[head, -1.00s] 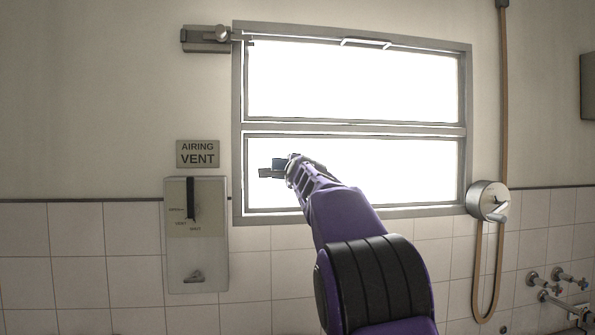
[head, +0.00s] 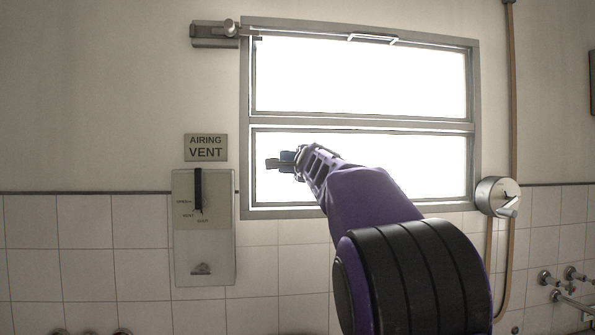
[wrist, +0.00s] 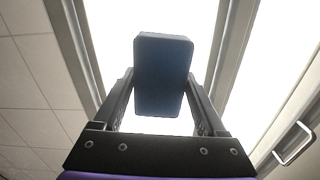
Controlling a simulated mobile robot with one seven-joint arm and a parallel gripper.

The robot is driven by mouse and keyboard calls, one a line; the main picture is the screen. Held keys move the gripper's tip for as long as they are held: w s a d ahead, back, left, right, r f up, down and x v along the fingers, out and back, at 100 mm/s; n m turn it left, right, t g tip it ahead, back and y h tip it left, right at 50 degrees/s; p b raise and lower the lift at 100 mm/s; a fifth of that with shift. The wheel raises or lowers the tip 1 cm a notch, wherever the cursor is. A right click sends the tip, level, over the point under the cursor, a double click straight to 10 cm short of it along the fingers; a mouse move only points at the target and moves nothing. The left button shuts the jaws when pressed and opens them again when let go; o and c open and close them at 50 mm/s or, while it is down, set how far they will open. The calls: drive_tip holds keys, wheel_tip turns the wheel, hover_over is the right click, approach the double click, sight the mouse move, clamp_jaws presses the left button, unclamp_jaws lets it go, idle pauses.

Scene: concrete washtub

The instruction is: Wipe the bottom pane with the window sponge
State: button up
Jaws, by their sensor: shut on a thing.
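The bottom pane (head: 420,165) is the bright lower half of the window, below a grey crossbar. My gripper (head: 285,161) is in front of the left part of this pane. In the wrist view my gripper (wrist: 160,100) is shut on the window sponge (wrist: 162,65), a dark blue block with rounded corners. The sponge stands out beyond the fingers against the bright pane. In the head view the sponge is small and dark at the gripper's tip. I cannot tell whether it touches the pane.
The upper pane (head: 360,80) has a handle at its top edge. An airing vent box (head: 204,240) with a lever hangs left of the window, under a sign (head: 205,147). A round crank unit (head: 497,197) sits at the window's right. Taps (head: 560,280) are at lower right.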

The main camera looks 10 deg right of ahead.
drive_tip(key=shift+s, duration=0.35)
drive_tip(key=shift+s, duration=0.1)
drive_tip(key=s+b, duration=0.1)
drive_tip(key=s, duration=0.1)
drive_tip(key=shift+s, duration=0.4)
